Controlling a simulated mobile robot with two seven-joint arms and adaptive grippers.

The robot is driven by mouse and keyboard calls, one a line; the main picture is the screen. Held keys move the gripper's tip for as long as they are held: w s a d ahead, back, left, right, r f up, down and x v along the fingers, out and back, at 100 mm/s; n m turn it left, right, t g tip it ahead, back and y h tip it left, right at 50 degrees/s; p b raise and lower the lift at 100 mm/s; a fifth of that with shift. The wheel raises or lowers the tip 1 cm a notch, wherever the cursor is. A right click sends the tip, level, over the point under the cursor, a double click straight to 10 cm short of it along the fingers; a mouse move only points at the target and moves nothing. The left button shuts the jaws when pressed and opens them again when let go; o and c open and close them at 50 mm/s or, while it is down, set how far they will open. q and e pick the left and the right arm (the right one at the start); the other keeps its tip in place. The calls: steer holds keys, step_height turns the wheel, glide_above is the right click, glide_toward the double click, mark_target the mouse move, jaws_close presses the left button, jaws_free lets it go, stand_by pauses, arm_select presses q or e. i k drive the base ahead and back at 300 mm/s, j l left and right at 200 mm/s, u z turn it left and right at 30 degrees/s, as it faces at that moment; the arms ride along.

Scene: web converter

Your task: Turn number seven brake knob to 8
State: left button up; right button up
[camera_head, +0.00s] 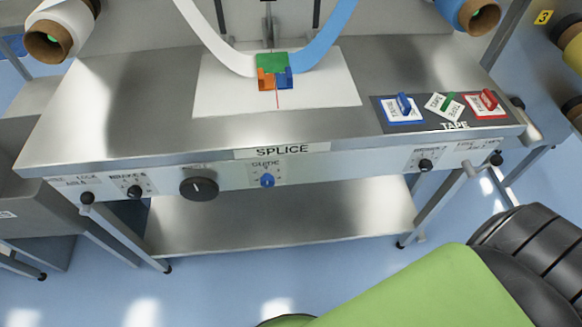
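A steel splice table fills the middle, with a row of knobs on its front panel. A small black knob (425,165) sits on the right part of the panel under a label that seems to read BRAKE with a blurred number, possibly 7. Its pointer setting is too small to read. A similar small black knob (134,191) sits at the left under a BRAKE label that looks like 6. Neither of my grippers shows. A green and black part of my own arm fills the lower right, in front of and below the right-hand knob and apart from it.
A large black dial (199,188) and a blue GUIDE knob (267,181) sit between the brake knobs. Tape holders (404,108) stand on the table's right. A lower steel shelf (290,215) lies beneath. Blue floor in front is clear.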

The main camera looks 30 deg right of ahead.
mark_target(424, 166)
steer(key=z, duration=1.95)
steer(key=u, duration=0.3)
